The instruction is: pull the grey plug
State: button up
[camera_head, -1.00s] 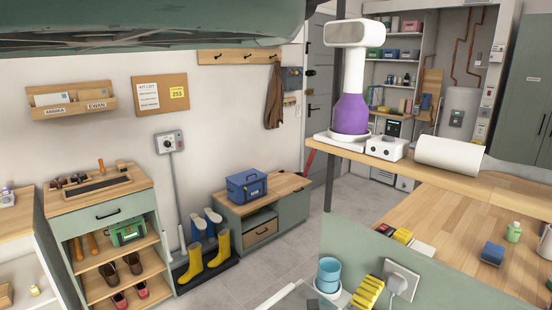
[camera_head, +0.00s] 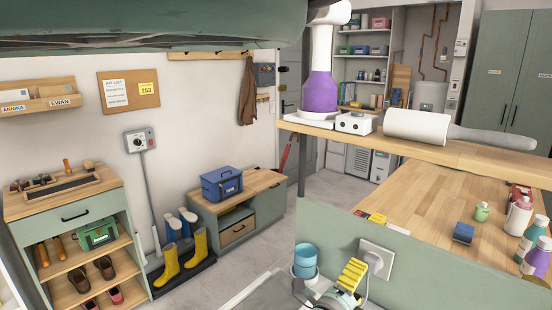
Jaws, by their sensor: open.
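A pale grey plug (camera_head: 374,262) sits in a white wall socket (camera_head: 378,251) on the front of the green panel (camera_head: 430,278), at the lower right of centre. A cord hangs down from it.
A wooden worktop (camera_head: 430,215) lies behind the panel, with bottles (camera_head: 518,216) and a blue block (camera_head: 463,233). A raised wooden shelf (camera_head: 470,156) runs above it. Floor shows clear at centre.

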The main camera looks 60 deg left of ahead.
aim_at(368, 271)
jog(key=b+x, duration=0.3)
jog(key=x, duration=0.2)
jog(key=shift+w+f, duration=0.1)
jog(key=shift+w, duration=0.3)
jog(key=shift+w+a, duration=0.1)
jog(key=shift+w, duration=0.35)
jog(key=shift+f+b, duration=0.1)
jog(key=shift+b, duration=0.35)
jog(key=shift+f+b, duration=0.3)
jog(key=shift+f, duration=0.1)
jog(key=shift+f, duration=0.1)
jog(key=shift+f+b, duration=0.6)
jog(key=shift+b, duration=0.05)
grip_shut()
dwell(0.7)
